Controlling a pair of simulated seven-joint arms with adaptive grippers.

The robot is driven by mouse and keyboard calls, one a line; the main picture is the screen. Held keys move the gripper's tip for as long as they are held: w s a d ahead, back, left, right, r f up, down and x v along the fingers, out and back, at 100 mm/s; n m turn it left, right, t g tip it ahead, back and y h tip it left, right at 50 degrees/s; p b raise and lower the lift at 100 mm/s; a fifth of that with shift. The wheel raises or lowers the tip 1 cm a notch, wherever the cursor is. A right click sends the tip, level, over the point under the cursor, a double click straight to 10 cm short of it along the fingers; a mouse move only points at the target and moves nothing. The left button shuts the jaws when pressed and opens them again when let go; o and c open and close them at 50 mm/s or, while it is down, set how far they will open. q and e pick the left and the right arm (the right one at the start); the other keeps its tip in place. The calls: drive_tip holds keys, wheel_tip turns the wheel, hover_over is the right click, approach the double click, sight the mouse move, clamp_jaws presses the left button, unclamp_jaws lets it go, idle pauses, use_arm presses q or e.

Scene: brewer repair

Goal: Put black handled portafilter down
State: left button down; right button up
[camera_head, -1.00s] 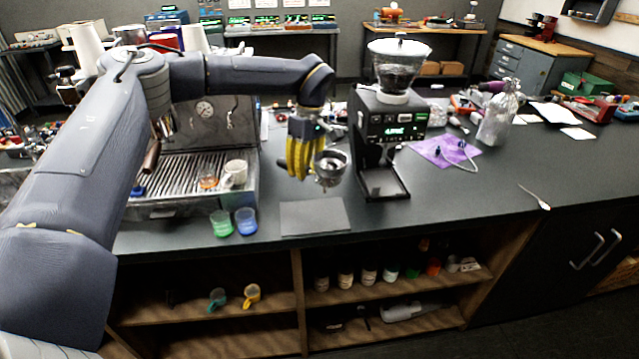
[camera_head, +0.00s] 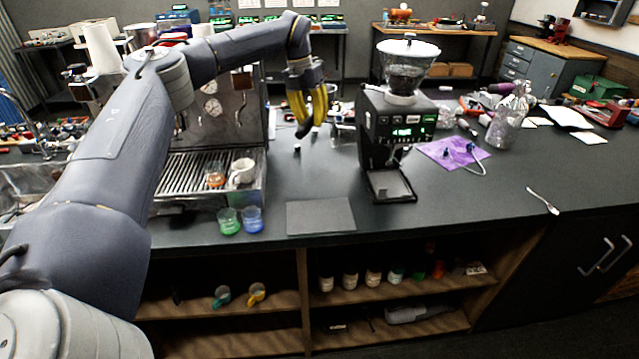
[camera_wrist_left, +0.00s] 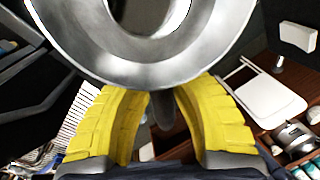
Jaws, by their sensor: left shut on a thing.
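My left gripper (camera_head: 308,118) is held above the counter, between the espresso machine and the grinder. In the left wrist view its yellow fingers (camera_wrist_left: 168,125) are shut around the dark handle (camera_wrist_left: 165,108) of the portafilter. The portafilter's round metal head (camera_wrist_left: 85,38) fills the top of that view, close to the lens. My right gripper is not in view.
The espresso machine (camera_head: 232,110) stands at left, with a white cup (camera_head: 242,172) on its tray. The grinder (camera_head: 395,125) stands at right. A flat grey mat (camera_head: 320,216) lies at the front edge, beside green (camera_head: 228,221) and blue (camera_head: 251,219) cups. Counter behind the mat is mostly clear.

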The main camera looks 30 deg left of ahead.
sight(315, 182)
use_arm(q)
drive_tip(key=n, duration=0.3)
drive_tip(key=shift+w+a+r+t, duration=0.1)
drive_tip(key=shift+w+r+t, duration=0.15)
drive_tip(key=shift+t, duration=0.15)
drive_tip(key=shift+s+n+y, duration=0.1)
drive_tip(key=shift+n+y, duration=0.2)
drive_tip(key=shift+n, duration=0.9)
drive_tip(key=shift+f, duration=0.2)
wheel_tip(315, 182, down, 20)
drive_tip(key=shift+r, duration=0.15)
drive_tip(key=c, duration=1.2)
unclamp_jaws()
drive_tip(key=r, duration=0.4)
drive_tip(key=s+a+r, duration=0.1)
drive_tip(key=r, duration=0.6)
drive_tip(key=shift+s+a+r, duration=0.3)
drive_tip(key=shift+r, duration=0.05)
